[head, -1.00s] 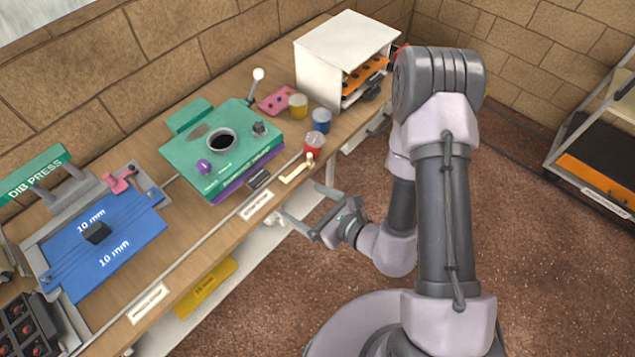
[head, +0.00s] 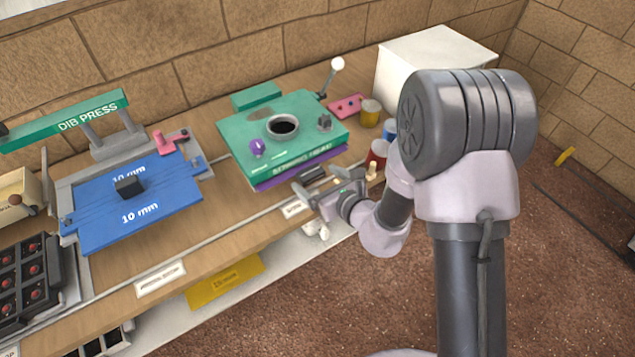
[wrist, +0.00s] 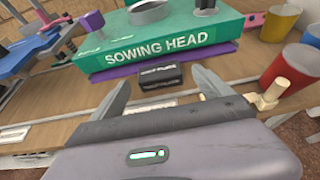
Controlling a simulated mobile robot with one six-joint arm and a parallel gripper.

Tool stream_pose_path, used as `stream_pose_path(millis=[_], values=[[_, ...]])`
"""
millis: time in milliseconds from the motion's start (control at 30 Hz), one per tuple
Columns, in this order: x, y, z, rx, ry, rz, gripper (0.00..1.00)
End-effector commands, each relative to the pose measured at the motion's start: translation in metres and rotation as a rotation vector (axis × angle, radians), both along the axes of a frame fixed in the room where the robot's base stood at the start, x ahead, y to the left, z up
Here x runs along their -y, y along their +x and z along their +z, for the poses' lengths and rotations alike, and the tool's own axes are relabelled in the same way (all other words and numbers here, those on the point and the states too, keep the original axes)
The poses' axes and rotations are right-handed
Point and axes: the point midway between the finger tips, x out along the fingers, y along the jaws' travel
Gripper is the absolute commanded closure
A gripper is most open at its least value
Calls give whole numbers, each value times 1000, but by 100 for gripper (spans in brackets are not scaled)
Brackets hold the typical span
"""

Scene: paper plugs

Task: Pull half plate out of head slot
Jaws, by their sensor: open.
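The green sowing head (head: 282,135) sits on the bench, with its name on its front face; it also shows in the wrist view (wrist: 160,42). A purple plate (wrist: 152,62) lies in the slot under it, with its edge showing along the front. A black handle (wrist: 160,76) sticks out at the front of the purple plate. My gripper (wrist: 160,88) is open and empty, its two fingers spread left and right of the black handle, which appears between and just beyond the tips. In the head view my gripper (head: 316,190) is at the bench's front edge.
A red cup (wrist: 290,76) and a cream peg (wrist: 270,93) stand close right of my gripper. A blue 10 mm plate (head: 137,205) lies in the press at left. A white box (head: 432,60) stands at the back right.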

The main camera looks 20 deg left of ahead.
Motion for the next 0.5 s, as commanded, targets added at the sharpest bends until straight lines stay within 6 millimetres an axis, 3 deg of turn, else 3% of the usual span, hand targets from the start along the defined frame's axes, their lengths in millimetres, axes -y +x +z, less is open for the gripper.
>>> stream_pose_path(millis=[300,500], values=[[-3,3,-1,0,1,-1,11],[-3,3,-1,1,1,-1,50]])
